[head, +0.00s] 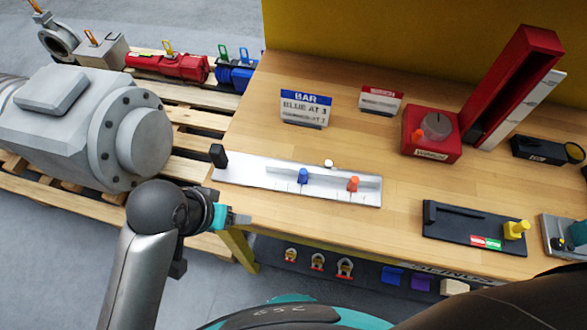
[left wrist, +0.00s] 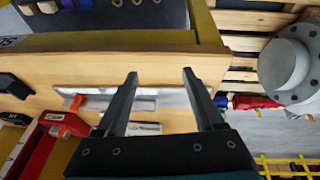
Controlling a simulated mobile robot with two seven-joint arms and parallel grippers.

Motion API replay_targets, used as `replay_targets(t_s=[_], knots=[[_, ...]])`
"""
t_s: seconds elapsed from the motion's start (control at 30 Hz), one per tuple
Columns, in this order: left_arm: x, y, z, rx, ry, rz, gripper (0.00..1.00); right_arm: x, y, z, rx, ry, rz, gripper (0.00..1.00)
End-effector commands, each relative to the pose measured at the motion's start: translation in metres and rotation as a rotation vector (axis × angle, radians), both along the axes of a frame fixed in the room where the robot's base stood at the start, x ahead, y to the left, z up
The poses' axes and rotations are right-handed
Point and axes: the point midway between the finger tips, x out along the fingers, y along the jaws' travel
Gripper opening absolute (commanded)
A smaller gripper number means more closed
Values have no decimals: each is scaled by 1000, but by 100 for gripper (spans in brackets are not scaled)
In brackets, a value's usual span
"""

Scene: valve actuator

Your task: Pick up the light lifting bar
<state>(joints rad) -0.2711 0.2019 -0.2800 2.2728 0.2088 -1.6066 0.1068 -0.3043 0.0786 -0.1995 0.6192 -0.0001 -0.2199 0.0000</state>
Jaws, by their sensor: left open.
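The light lifting bar (head: 245,172) appears to be the long silver bar lying flat on the wooden table. It has a black upright block at its left end, a blue peg (head: 303,176) and an orange peg (head: 353,184). My left gripper (head: 240,219) is open and empty, just off the table's front edge, in front of the bar's left part and apart from it. In the left wrist view the open fingers (left wrist: 160,76) point across the table edge, and the bar (left wrist: 172,97) shows beyond and between them.
A sign reading "BAR, BLUE AT 3" (head: 304,108) stands behind the bar. A red box (head: 431,146), a tall red holder (head: 512,85) and a black tray (head: 473,229) are to the right. A grey motor-like body (head: 80,125) rests on pallets at left.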

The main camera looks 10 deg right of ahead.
Motion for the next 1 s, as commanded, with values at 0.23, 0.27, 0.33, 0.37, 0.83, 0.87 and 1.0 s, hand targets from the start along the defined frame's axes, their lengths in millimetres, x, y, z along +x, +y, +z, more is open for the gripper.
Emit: replay_targets(t_s=[0.23,0.27,0.33,0.37,0.83,0.87,1.0], knots=[[29,-26,21,-34,13,-92,70,0,0,2,-1,0,0,0],[33,-28,22,-35,17,-102,70,0,0,2,-1,0,0,0],[42,-34,26,-38,28,-124,70,1,-1,2,-1,-1,0,0],[46,-36,27,-35,34,-135,70,1,-1,2,-1,-1,0,0],[129,-12,79,115,197,-157,70,4,-1,2,-1,-4,0,0],[134,-7,85,127,207,-145,70,4,-1,2,-1,-4,0,0],[153,15,108,174,248,-84,70,4,-1,2,-1,-5,1,0]])
